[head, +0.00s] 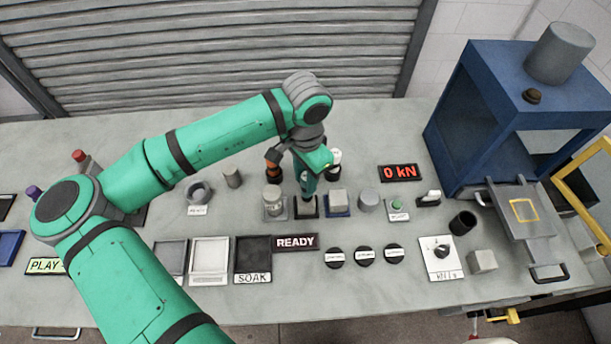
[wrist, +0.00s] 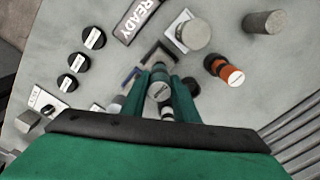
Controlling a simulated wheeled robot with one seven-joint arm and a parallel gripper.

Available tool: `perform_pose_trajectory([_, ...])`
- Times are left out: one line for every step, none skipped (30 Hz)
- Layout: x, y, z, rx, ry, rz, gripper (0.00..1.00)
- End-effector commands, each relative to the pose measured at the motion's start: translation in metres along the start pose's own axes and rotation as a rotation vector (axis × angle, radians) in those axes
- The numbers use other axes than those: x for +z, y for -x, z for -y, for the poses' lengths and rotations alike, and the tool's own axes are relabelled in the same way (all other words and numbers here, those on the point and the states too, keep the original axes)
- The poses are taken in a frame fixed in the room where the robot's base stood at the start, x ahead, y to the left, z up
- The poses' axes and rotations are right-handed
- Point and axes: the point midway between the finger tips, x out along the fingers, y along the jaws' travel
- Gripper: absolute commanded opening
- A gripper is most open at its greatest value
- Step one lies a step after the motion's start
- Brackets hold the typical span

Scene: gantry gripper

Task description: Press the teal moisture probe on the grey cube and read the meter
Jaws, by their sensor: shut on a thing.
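My gripper (head: 306,186) points down over the middle of the bench and is shut on the teal moisture probe (head: 307,180). In the wrist view the probe's round grey end (wrist: 158,90) shows between the two green fingers. The probe is over a small dark stand (head: 306,210); I cannot tell whether it touches it. A grey cube (head: 338,199) sits on a blue pad just right of the gripper, apart from the probe. Another grey cube (head: 482,261) lies at the right. A display reads READY (head: 296,243); I cannot tell whether it is the meter.
A cylinder on a plate (head: 272,202) and an orange-black bottle (head: 272,163) stand close to my gripper's left. A blue press (head: 450,120) stands at the right, by a display reading 0 kN (head: 398,172). Black knobs (head: 364,257) and trays (head: 210,262) line the front.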

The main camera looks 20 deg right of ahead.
Motion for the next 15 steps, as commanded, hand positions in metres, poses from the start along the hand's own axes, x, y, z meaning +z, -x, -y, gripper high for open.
perform_pose_trajectory([0.0001, -0.0005, 0.0001, 0.000, 0.000, 0.000, 0.05])
perform_pose_trajectory([0.0000, -0.0008, 0.0002, 0.000, 0.000, 0.000, 0.05])
perform_pose_trajectory([0.0001, -0.0012, 0.0002, 0.000, 0.000, 0.000, 0.05])
perform_pose_trajectory([0.0001, -0.0015, 0.0002, 0.000, 0.000, 0.000, 0.05])
perform_pose_trajectory([0.0001, -0.0018, 0.0002, 0.000, 0.001, 0.000, 0.05])
perform_pose_trajectory([0.0001, -0.0023, 0.0002, 0.000, 0.001, 0.000, 0.05])
perform_pose_trajectory([0.0001, -0.0026, 0.0003, 0.000, 0.001, 0.000, 0.05])
perform_pose_trajectory([0.0001, -0.0029, 0.0003, 0.000, 0.001, 0.000, 0.05])
perform_pose_trajectory([0.0001, -0.0033, 0.0003, 0.000, 0.001, 0.000, 0.05])
perform_pose_trajectory([0.0001, -0.0036, 0.0003, 0.000, 0.001, 0.000, 0.05])
perform_pose_trajectory([0.0001, -0.0040, 0.0003, 0.000, 0.001, 0.000, 0.05])
perform_pose_trajectory([0.0002, -0.0044, 0.0004, 0.000, 0.001, 0.000, 0.05])
perform_pose_trajectory([0.0002, -0.0047, 0.0004, 0.000, 0.001, 0.000, 0.05])
perform_pose_trajectory([0.0002, -0.0050, 0.0004, 0.000, 0.001, 0.000, 0.05])
perform_pose_trajectory([0.0003, -0.0054, 0.0004, 0.000, 0.001, 0.000, 0.05])
